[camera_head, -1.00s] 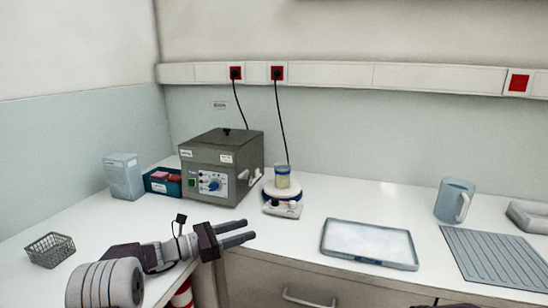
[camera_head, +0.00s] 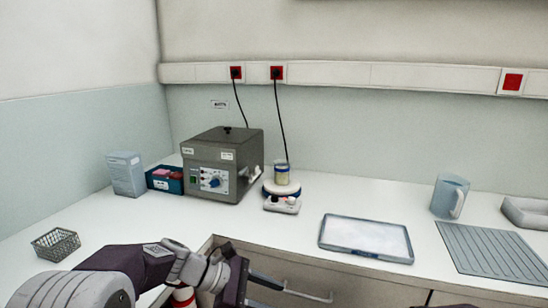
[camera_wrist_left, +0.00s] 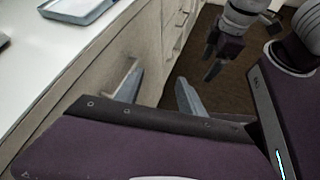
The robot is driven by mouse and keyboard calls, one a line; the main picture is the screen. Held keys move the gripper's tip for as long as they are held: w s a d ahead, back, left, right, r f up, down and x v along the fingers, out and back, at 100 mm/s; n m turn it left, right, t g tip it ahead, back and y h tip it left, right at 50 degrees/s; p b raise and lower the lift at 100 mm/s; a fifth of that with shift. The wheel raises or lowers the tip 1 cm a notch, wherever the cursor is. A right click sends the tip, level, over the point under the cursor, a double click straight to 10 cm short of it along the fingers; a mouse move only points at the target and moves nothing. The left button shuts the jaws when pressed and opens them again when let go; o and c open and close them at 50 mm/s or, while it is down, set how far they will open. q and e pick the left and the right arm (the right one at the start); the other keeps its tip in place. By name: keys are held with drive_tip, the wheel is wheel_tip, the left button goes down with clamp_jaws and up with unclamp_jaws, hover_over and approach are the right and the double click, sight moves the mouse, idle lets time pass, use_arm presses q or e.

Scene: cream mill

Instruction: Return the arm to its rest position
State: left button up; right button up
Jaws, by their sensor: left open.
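My left gripper (camera_head: 274,292) is in front of the counter's front edge in the head view, low in the picture, beside the drawer front. Its two fingers are apart with nothing between them. In the left wrist view the open left gripper (camera_wrist_left: 158,82) points along the drawer fronts, with dark floor beyond. My right gripper (camera_wrist_left: 213,70) hangs over the floor in the left wrist view, below its grey arm link; whether its fingers are apart is too small to tell.
The white counter holds a wire basket (camera_head: 55,244), a grey box-shaped machine (camera_head: 222,170), a small stirrer with a jar (camera_head: 282,190), a tray (camera_head: 366,238), a mug (camera_head: 450,196) and a ribbed mat (camera_head: 490,252). A drawer handle (camera_head: 306,295) is close to my left gripper.

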use_arm(q)
drive_tip(key=s+a+f+m+g+y, duration=0.2)
drive_tip(key=s+a+f+m+y, duration=0.5)
drive_tip(key=s+a+f, duration=0.35)
drive_tip(key=s+a+f+m+t+y, duration=0.25)
drive_tip(key=a+f+m+y, duration=0.2)
drive_tip(key=a+m, duration=0.35)
wheel_tip(320, 180, up, 18)
drive_tip(key=d+m+p, duration=0.1)
drive_tip(key=p, duration=1.6)
drive_tip(key=shift+s+f+g+p, duration=0.15)
drive_tip(key=shift+f+g+p, duration=0.05)
drive_tip(key=shift+g+p, duration=0.2)
